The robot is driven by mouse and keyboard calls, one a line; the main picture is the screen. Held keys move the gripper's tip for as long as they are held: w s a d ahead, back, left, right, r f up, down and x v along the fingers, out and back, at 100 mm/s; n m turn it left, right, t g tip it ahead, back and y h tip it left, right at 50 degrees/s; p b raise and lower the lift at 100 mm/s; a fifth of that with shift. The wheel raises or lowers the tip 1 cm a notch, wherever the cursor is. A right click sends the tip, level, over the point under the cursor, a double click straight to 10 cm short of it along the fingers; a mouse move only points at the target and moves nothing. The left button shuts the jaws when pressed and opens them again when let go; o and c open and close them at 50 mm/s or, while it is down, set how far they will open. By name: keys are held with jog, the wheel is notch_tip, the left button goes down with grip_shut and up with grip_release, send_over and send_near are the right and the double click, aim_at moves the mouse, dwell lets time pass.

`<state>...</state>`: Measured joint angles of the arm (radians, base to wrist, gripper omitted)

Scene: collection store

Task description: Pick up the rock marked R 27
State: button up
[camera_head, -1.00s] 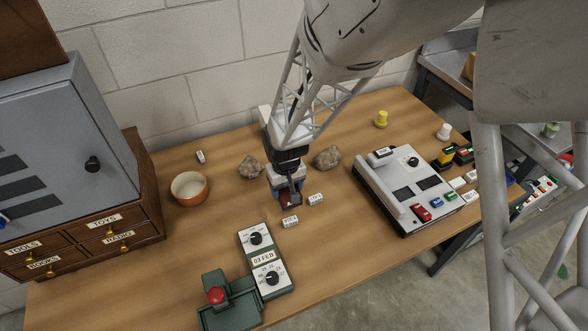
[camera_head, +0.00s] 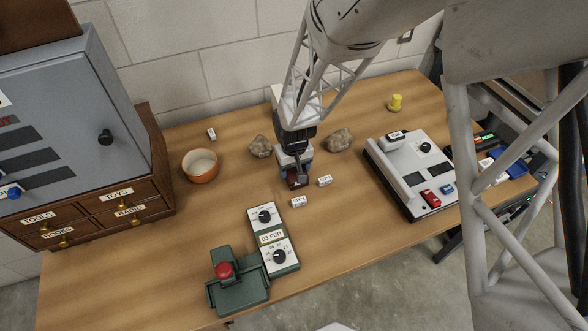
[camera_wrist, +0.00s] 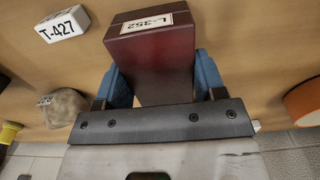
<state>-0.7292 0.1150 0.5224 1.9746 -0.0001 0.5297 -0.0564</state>
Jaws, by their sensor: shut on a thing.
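Two brown-grey rocks lie on the table, one left of my gripper (camera_head: 261,146) and one right of it (camera_head: 340,139). The right rock also shows in the wrist view (camera_wrist: 66,108), with a small marking too blurred to read. I cannot tell which rock is R 27. My gripper (camera_head: 294,174) points down in front of and between the rocks, touching neither. Its blue fingers are shut on a dark red box (camera_wrist: 152,65) labelled L-352. I cannot tell whether the box touches the table.
A white block marked T-427 (camera_head: 325,181) and another white block (camera_head: 300,201) lie close by. An orange bowl (camera_head: 201,166) stands left. A green device with a red button (camera_head: 238,285) is in front; a grey console (camera_head: 412,175) and yellow object (camera_head: 395,103) are right.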

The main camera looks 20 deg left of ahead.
jog(key=shift+f, duration=0.4)
jog(key=shift+f, duration=0.2)
jog(key=o, duration=1)
jog(key=shift+r, duration=0.2)
notch_tip(320, 180, up, 12)
dwell(0.8)
